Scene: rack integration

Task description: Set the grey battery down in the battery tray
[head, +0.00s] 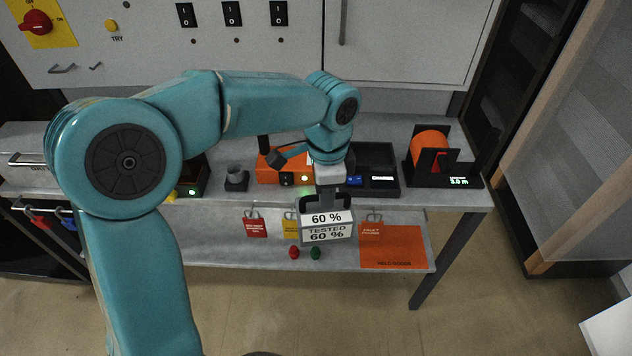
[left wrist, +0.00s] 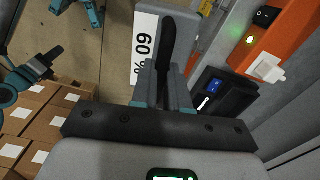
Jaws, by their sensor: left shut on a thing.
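A black tray (head: 389,187) with a blue part and a small lit label, seemingly the battery tray, sits on the bench behind and right of the battery. It also shows in the left wrist view (left wrist: 236,96), right of the fingers.
An orange unit (head: 266,172) with a switch stands left of the tray; a black holder with an orange spool (head: 430,145) stands right. A lower shelf holds an orange mat (head: 395,245). Red tags (head: 256,228) hang nearby. Boxes (left wrist: 50,120) show in the left wrist view.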

